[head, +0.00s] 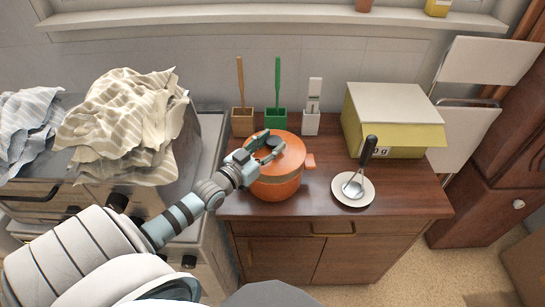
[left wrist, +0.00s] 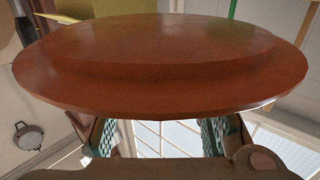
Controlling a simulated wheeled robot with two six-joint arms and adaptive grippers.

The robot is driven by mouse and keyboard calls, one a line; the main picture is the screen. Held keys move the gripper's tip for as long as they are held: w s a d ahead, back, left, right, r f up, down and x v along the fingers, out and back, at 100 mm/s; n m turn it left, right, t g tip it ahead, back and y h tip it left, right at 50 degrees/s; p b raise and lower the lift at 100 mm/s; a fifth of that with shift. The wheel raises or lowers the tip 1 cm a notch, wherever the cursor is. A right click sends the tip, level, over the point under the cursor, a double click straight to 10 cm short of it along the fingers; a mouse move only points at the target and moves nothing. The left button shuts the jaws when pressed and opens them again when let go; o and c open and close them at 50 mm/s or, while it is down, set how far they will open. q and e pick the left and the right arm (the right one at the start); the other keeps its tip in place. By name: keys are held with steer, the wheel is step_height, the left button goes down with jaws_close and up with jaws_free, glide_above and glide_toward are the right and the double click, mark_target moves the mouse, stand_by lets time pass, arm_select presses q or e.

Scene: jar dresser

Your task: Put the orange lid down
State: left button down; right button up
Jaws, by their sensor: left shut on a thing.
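The orange lid (head: 292,152) is level at the orange pot (head: 277,188) on the brown dresser. I cannot tell whether it rests on the rim or hovers just above it. My left gripper (head: 267,144) reaches in from the left and is shut on the lid's dark knob. In the left wrist view the lid (left wrist: 165,60) fills the upper part as a broad reddish-brown disc, with the gripper fingers (left wrist: 160,137) below it. The knob is hidden there. My right gripper is not in view.
Holders with a wooden brush (head: 242,122), a green brush (head: 275,118) and a white item (head: 312,122) stand behind the pot. A yellow box (head: 395,118) is at back right. A saucer (head: 343,200) with a ladle (head: 360,172) lies right. The dresser top (head: 410,200) is clear at front right.

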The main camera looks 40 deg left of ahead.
mark_target(268, 153)
arm_select(q)
step_height(268, 153, down, 4)
steer(key=b, duration=0.3)
steer(key=shift+s+d+r, duration=0.1)
steer(key=shift+s+r, duration=0.05)
steer(key=shift+r, duration=0.1)
steer(key=c, duration=1)
jaws_free()
steer(key=shift+p, duration=0.3)
steer(key=shift+s+r+p, duration=0.15)
steer(key=shift+s+p, duration=0.15)
steer(key=shift+p, duration=0.05)
steer(key=s+p, duration=0.3)
steer(key=s, duration=0.2)
steer(key=shift+r, duration=0.1)
steer(key=s+p, duration=0.1)
steer(key=s, duration=0.5)
steer(key=shift+s+a+f, duration=0.15)
steer(key=shift+a+f, duration=0.05)
steer(key=shift+a, duration=0.1)
